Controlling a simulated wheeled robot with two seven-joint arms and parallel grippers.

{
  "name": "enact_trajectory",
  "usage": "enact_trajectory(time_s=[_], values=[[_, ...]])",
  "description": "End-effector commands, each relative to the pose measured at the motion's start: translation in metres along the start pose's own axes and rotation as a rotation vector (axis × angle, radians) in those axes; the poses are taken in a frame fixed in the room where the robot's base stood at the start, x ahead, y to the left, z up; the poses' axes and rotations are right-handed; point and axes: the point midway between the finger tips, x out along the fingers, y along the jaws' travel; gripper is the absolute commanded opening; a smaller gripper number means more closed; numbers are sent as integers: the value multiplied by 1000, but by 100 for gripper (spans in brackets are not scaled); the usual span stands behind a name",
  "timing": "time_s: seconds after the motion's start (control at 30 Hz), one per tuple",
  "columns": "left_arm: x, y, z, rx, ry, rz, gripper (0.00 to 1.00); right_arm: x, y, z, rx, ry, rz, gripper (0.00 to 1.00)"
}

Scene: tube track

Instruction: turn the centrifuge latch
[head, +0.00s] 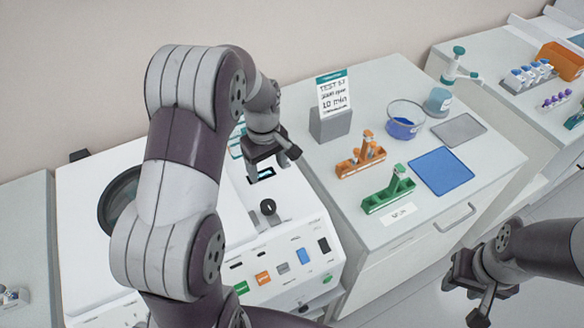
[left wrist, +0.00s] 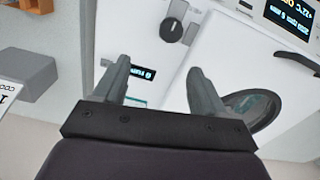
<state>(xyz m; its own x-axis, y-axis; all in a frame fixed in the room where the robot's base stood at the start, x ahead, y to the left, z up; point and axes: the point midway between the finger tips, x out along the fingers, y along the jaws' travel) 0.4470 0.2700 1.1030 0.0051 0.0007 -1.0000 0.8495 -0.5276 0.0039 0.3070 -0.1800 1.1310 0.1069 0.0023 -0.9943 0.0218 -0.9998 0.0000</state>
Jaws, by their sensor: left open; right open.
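The centrifuge (head: 85,205) is the white machine at the lower left in the head view. Its round dark window (head: 118,197) is partly hidden by my left arm. The black latch knob (head: 268,207) sits on its top right part. In the left wrist view the knob (left wrist: 172,31) shows at the upper middle, with a light mark on it. My left gripper (head: 273,164) is open and empty above the machine, apart from the knob. Its two fingers (left wrist: 157,88) point toward the machine's top. My right gripper (head: 466,296) is open and empty at the lower right, away from the machine.
Coloured buttons line the machine's front. On the bench to the right are a sign (head: 334,95), an orange rack (head: 361,160), a green rack (head: 388,195), a blue mat (head: 441,170), a glass bowl (head: 405,118) and a bottle (head: 438,101).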

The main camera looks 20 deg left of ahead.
Motion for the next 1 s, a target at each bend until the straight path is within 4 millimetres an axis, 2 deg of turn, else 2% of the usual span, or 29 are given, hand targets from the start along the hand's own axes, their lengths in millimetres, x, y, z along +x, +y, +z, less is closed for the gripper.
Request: enact_trajectory(time_s=[0.13, 0.23, 0.5, 0.63, 0.8, 1.0], values=[[4, -3, 3, -70, -13, -14, 71, -2, 0, 0, 0, 0, 0, 40], [17, -4, 4, -78, -14, -16, 71, -6, 0, 0, 0, 0, 0, 40], [85, -5, 5, -75, -15, -17, 71, -25, 0, -3, 0, 0, 0, 40], [109, -5, 4, -74, -13, -15, 71, -30, 0, -4, 0, 0, 0, 40], [125, -4, 4, -74, -11, -12, 71, -32, 0, -4, 0, 0, 0, 40], [128, -4, 4, -74, -11, -12, 71, -31, 0, -4, 0, 0, 0, 40]])
